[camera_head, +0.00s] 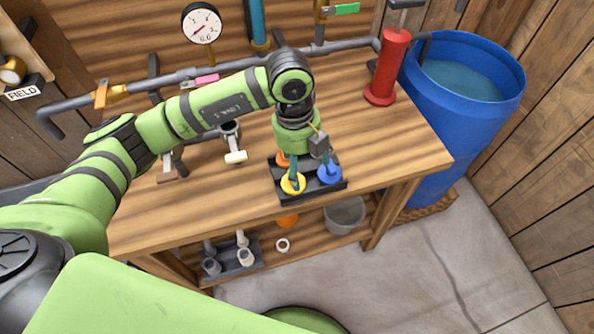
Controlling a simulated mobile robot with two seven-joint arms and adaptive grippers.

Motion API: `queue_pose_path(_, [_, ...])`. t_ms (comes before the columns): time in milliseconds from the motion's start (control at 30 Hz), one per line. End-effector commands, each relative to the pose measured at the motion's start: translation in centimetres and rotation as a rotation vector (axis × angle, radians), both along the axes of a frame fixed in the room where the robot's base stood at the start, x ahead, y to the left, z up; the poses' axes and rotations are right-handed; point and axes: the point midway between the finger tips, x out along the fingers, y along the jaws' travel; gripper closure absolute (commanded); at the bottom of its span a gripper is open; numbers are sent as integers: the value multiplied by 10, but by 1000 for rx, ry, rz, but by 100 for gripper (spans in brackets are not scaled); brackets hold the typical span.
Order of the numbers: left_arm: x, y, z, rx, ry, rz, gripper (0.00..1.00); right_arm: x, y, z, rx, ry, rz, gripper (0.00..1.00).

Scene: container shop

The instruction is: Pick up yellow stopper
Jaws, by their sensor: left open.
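The yellow stopper (287,189) sits at the front left of a dark tray (312,194) on the wooden bench. A blue stopper (330,176) sits on the tray to its right, and an orange stopper (281,160) is behind it, partly hidden. My left gripper (309,172) is open and points down over the tray. One finger overlaps the yellow stopper in the picture and the other reaches near the blue one. I cannot tell whether either finger touches a stopper. My right gripper is not in view.
A red cylinder pump (387,68) stands at the bench's right, beside a blue barrel (461,100) of water. A pipe (205,75) with a gauge (202,23) runs along the back. A grey bucket (345,216) and several fittings are on the lower shelf. The bench right of the tray is clear.

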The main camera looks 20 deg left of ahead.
Motion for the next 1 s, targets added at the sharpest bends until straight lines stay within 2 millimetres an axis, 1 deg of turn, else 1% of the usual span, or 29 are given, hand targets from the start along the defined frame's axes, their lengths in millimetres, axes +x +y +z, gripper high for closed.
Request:
queue_pose_path(33, [4,12,2,54,-10,24,17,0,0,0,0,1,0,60])
queue_pose_path(67, [6,18,2,79,-13,36,17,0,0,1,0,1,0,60])
queue_pose_path(167, [8,26,-3,118,-17,55,17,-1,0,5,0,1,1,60])
queue_pose_path(367, [5,25,-24,118,-13,56,17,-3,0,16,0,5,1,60])
queue_pose_path(500, [2,24,-45,117,-13,55,17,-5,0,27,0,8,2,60])
queue_pose_path(600, [3,23,-59,115,-15,54,17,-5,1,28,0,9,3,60])
queue_pose_path(733, [4,23,-66,113,-18,53,17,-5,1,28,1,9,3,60])
queue_pose_path(900, [4,23,-67,113,-18,52,17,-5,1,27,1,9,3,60])
queue_pose_path(933, [4,23,-67,113,-18,52,21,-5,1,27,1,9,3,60])
queue_pose_path(967, [4,23,-67,113,-18,52,33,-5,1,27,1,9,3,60])
queue_pose_path(1000, [4,23,-67,113,-18,52,49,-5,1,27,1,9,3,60])
